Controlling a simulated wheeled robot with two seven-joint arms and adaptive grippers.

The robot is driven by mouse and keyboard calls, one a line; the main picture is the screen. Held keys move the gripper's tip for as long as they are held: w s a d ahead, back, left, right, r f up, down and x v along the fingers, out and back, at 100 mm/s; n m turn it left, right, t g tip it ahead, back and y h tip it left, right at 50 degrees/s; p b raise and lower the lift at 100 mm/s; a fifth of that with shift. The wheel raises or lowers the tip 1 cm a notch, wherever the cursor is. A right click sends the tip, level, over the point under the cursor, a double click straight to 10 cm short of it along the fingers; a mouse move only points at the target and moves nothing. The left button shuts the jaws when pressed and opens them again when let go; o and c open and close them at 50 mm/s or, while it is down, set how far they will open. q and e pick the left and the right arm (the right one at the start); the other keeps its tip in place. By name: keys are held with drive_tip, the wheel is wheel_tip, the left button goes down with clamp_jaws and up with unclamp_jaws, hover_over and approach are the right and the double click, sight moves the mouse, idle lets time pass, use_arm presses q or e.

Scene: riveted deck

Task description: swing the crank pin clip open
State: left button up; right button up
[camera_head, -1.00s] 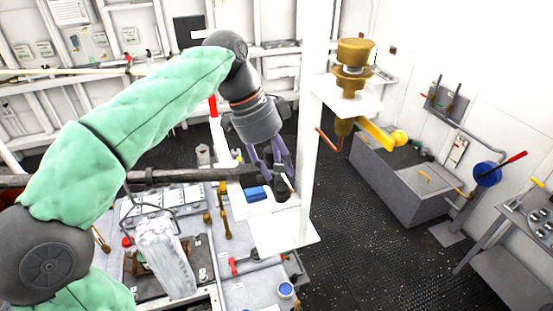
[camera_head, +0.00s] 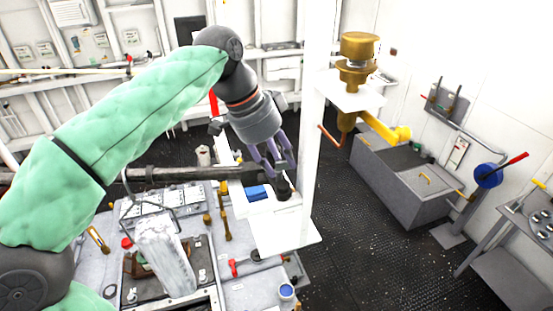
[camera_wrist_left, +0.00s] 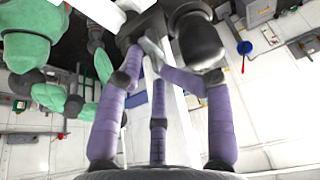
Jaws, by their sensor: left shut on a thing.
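My left gripper (camera_head: 280,172) has its purple fingers around a small part at a dark fitting (camera_head: 284,191), beside the white post. In the left wrist view its fingertips (camera_wrist_left: 147,62) close on a small grey metal piece (camera_wrist_left: 151,47), which looks like the crank pin clip. The piece lies between a dark block (camera_wrist_left: 141,24) and a black rounded cylinder (camera_wrist_left: 200,42). The fingers cover much of it, so I cannot tell how far it is swung. A dark horizontal bar (camera_head: 185,174) runs left from the fitting. My right gripper is not in view.
The white post (camera_head: 313,130) stands just right of the gripper. A brass capstan-like unit (camera_head: 359,55) with a yellow arm (camera_head: 380,127) is farther right. A workbench (camera_head: 247,292) with tools lies below. Dark deck floor (camera_head: 350,240) is open to the right.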

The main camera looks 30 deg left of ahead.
use_arm(q)
drive_tip(key=shift+d+f+n, duration=0.15)
drive_tip(key=shift+f+n, duration=0.1)
drive_tip(key=shift+n, duration=0.65)
drive_tip(key=o, duration=0.6)
drive_tip(key=shift+o, duration=0.2)
drive_tip(key=shift+s+d+y, duration=0.1)
drive_tip(key=shift+y, duration=0.2)
drive_tip(key=shift+r, duration=0.1)
drive_tip(key=shift+s+r, duration=0.1)
drive_tip(key=shift+r, duration=0.4)
drive_tip(key=v, duration=0.7)
drive_tip(key=shift+s+a, duration=0.15)
drive_tip(key=shift+a, duration=0.1)
